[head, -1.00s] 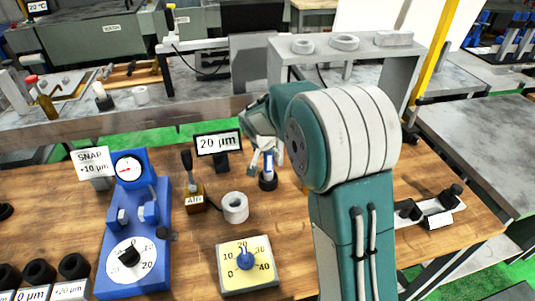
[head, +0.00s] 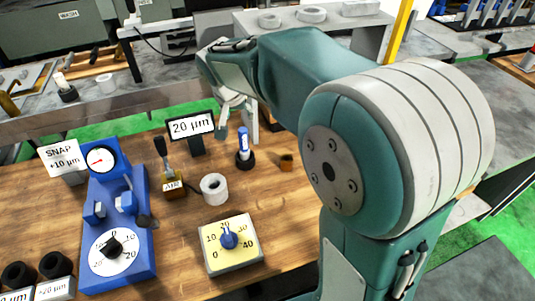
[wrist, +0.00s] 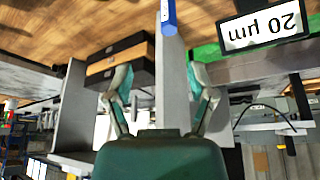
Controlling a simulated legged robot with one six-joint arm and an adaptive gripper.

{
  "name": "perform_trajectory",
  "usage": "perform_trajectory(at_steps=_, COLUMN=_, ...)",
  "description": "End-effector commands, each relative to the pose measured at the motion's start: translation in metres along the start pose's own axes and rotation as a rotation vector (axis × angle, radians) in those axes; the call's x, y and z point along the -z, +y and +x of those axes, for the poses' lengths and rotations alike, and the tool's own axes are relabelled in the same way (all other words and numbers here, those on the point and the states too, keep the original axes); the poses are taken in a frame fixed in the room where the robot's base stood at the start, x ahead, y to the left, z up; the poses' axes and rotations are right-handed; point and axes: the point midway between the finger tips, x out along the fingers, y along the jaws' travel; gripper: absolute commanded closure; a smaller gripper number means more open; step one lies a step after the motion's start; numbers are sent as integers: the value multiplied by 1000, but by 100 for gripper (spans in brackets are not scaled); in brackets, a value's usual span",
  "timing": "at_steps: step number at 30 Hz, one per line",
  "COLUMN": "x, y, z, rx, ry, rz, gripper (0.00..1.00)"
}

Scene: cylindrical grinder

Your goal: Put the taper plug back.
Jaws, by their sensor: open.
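The taper plug (head: 243,143), with a blue and white handle, stands upright in a small black holder (head: 244,162) on the wooden bench. My gripper (head: 237,131) is open and empty, just above and behind the plug in the head view. In the wrist view, which is upside down, the blue handle end (wrist: 168,16) shows at the top edge, beyond my spread fingertips (wrist: 161,76). The fingers do not touch it. The plug's lower part is hidden in the holder.
A blue snap gauge (head: 118,218) is at left. A small orange-black piece (head: 286,162) lies right of the plug.

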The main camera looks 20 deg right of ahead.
Motion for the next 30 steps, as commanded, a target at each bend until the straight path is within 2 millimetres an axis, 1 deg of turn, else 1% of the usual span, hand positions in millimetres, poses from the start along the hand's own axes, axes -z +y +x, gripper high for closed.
perform_trajectory(at_steps=1, x=-6, y=11, z=-14, rx=12, ry=4, rz=-15, gripper=29)
perform_trajectory(at_steps=6, x=-34, y=41, z=-45, rx=50, ry=2, rz=-86, gripper=29)
perform_trajectory(at_steps=11, x=-64, y=68, z=-70, rx=87, ry=8, rz=-155, gripper=29)
perform_trajectory(at_steps=15, x=-93, y=89, z=-86, rx=119, ry=16, rz=-217, gripper=29)
perform_trajectory(at_steps=19, x=-122, y=106, z=-97, rx=150, ry=28, rz=-276, gripper=29)
perform_trajectory(at_steps=24, x=-160, y=126, z=-104, rx=188, ry=51, rz=-352, gripper=29)
perform_trajectory(at_steps=27, x=-178, y=134, z=-106, rx=207, ry=63, rz=-391, gripper=29)
perform_trajectory(at_steps=30, x=-190, y=139, z=-106, rx=219, ry=71, rz=-416, gripper=29)
